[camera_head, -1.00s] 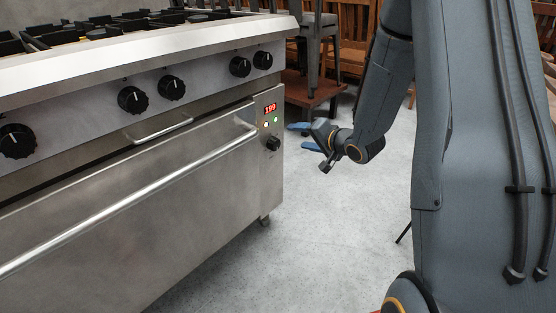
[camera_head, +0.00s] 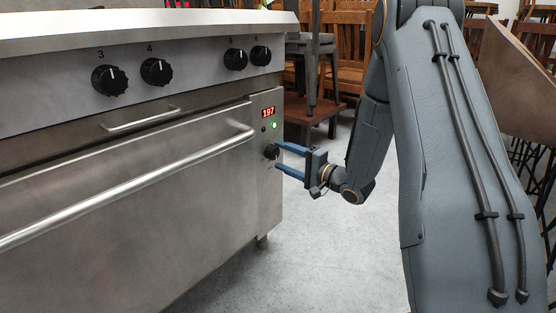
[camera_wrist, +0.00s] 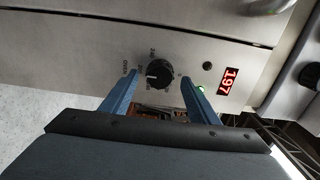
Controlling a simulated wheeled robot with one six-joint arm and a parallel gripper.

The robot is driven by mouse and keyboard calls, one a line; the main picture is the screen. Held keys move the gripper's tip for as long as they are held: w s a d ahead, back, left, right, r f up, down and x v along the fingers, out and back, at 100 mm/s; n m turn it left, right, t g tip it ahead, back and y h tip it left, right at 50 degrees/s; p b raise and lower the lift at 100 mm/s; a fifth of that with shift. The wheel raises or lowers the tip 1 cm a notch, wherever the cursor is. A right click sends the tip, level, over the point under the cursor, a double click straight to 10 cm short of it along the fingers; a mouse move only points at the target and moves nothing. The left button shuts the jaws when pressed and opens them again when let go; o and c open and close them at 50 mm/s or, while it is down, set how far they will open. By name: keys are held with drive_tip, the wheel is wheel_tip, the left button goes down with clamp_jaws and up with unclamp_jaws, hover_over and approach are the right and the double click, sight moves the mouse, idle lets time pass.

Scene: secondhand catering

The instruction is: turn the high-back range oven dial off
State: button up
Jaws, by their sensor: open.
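The oven dial (camera_head: 271,152) is a small black knob low on the right end of the steel range's front, under a red display (camera_head: 268,113) reading 197 and a lit green lamp (camera_head: 275,126). In the wrist view the dial (camera_wrist: 159,73) shows a pale pointer line and printed marks around it; its exact setting is hard to read. My gripper (camera_head: 283,161) has blue fingers, open, pointing at the panel. In the wrist view its fingers (camera_wrist: 157,88) lie on either side of the dial, with gaps. I cannot tell how far they reach along it.
Several black burner knobs (camera_head: 157,72) line the upper panel. A long oven door handle (camera_head: 128,187) runs left of the dial. Wooden chairs (camera_head: 349,48) and a stool (camera_head: 312,60) stand behind. The grey floor (camera_head: 310,255) right of the range is clear.

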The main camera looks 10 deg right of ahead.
drive_tip(key=shift+b+x, duration=0.35)
drive_tip(key=shift+x, duration=0.95)
drive_tip(key=c, duration=1)
drive_tip(key=shift+c, duration=0.2)
